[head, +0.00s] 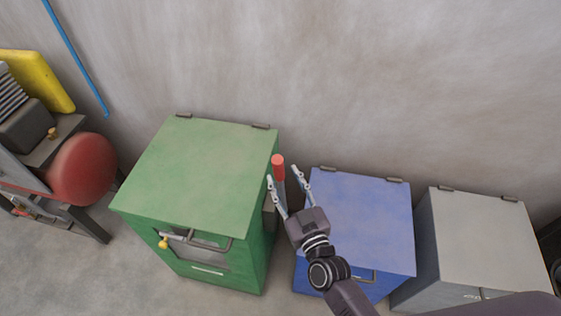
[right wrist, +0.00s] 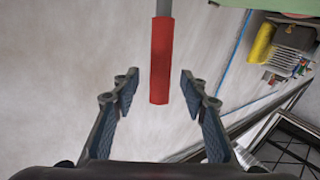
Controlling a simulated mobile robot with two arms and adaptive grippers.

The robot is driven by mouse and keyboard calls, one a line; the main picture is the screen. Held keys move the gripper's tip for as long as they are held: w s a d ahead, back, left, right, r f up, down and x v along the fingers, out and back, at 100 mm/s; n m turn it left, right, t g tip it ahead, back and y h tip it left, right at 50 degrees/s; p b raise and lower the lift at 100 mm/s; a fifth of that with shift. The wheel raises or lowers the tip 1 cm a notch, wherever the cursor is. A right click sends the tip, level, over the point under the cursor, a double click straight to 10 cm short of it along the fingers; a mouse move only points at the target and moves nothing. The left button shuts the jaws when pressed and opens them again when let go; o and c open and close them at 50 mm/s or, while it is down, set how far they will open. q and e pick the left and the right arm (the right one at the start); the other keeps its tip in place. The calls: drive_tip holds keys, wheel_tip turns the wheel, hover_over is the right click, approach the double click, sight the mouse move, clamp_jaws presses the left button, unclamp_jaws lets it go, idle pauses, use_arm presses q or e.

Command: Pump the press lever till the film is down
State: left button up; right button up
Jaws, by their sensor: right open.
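The press lever shows as a red grip (head: 278,167) on a grey rod, standing at the right side of the green box (head: 200,170). My right gripper (head: 289,178) is open, with its two fingers on either side of the lever in the head view. In the right wrist view the red grip (right wrist: 160,60) hangs between the open fingertips (right wrist: 160,88), touching neither finger. The film is not visible in either view. My left gripper is not in view.
A blue box (head: 358,215) and a grey box (head: 480,240) stand right of the green box. A red tank (head: 82,168) and yellow part (head: 38,80) are at the left. The green box front has a latch with a yellow knob (head: 163,243). A wall stands behind.

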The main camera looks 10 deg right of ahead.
sight(280, 171)
drive_tip(key=p+x, duration=0.1)
drive_tip(key=x, duration=0.4)
drive_tip(key=shift+f, duration=0.1)
clamp_jaws()
idle(0.3)
